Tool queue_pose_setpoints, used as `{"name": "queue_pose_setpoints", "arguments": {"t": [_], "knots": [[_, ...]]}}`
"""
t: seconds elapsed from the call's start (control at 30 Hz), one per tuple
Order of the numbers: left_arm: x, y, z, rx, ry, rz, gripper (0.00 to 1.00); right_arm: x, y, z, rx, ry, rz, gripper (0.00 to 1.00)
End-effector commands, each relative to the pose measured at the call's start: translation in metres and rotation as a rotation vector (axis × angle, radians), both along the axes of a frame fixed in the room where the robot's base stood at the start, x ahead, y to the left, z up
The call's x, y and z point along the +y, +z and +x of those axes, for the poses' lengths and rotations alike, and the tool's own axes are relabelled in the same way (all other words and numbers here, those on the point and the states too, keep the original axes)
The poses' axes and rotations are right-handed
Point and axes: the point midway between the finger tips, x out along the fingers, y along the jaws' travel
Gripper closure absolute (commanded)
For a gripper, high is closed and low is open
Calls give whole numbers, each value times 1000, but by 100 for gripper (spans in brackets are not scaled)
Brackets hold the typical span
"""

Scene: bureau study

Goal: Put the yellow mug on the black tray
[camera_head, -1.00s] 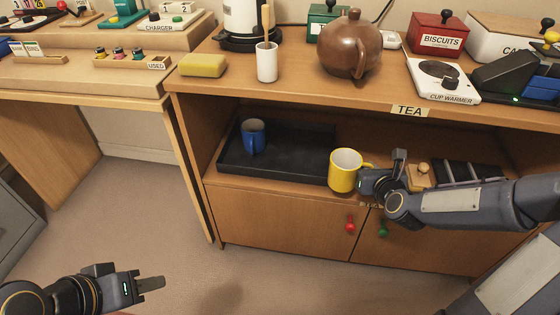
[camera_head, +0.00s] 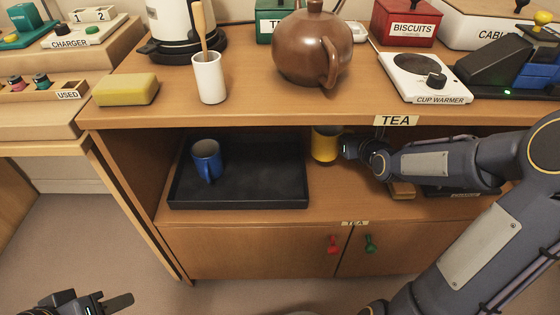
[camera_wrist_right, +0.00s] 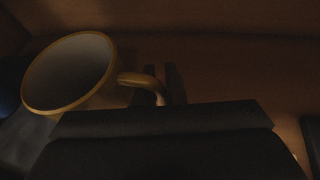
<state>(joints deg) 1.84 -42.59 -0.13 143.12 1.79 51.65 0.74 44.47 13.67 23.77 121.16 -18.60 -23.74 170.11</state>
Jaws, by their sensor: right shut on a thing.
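The yellow mug (camera_head: 325,146) is in the open shelf under the tea counter, just right of the black tray (camera_head: 240,203); the counter edge hides its top. My right gripper (camera_head: 349,148) is at the mug's right side. In the right wrist view the mug (camera_wrist_right: 68,75) shows its open rim, and its handle reaches between the fingers of my right gripper (camera_wrist_right: 168,86), shut on it. A blue mug (camera_head: 206,160) stands on the tray's left part. My left gripper (camera_head: 118,303) is low at the left, away from the shelf; its finger gap is unclear.
The counter edge with the TEA label (camera_head: 396,121) hangs over the shelf. A wooden block (camera_head: 402,190) and a dark rack lie under my right arm. The tray's middle and right are bare. A brown teapot (camera_head: 312,48) stands above.

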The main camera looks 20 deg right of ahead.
Motion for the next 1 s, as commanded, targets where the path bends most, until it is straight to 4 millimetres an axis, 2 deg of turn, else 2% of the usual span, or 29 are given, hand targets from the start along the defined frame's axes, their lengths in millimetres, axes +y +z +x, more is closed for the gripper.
{"name": "queue_pose_setpoints", "arguments": {"t": [0.03, 0.17, 0.6, 0.73, 0.77, 0.83, 1.0], "knots": [[0, -7, 0, -1, 0, 0, 64, 9, 0, 3, -6, 7, -2, 100], [0, -16, 0, -1, 0, 0, 64, 23, 1, 6, -9, 5, 1, 100], [0, -2, 0, -1, 0, 0, 64, 127, 4, 36, -3, 8, 1, 100], [0, -1, 0, -1, 0, 0, 64, 152, 3, 43, -3, 5, 1, 100], [0, -1, 0, -1, 0, 0, 64, 156, 3, 44, -3, 4, 0, 100], [0, -11, 1, -2, 1, 0, 64, 152, -14, 44, -1, -3, 0, 100], [0, -15, 0, -1, 0, 0, 64, 152, -21, 44, -3, -3, 1, 100]]}}
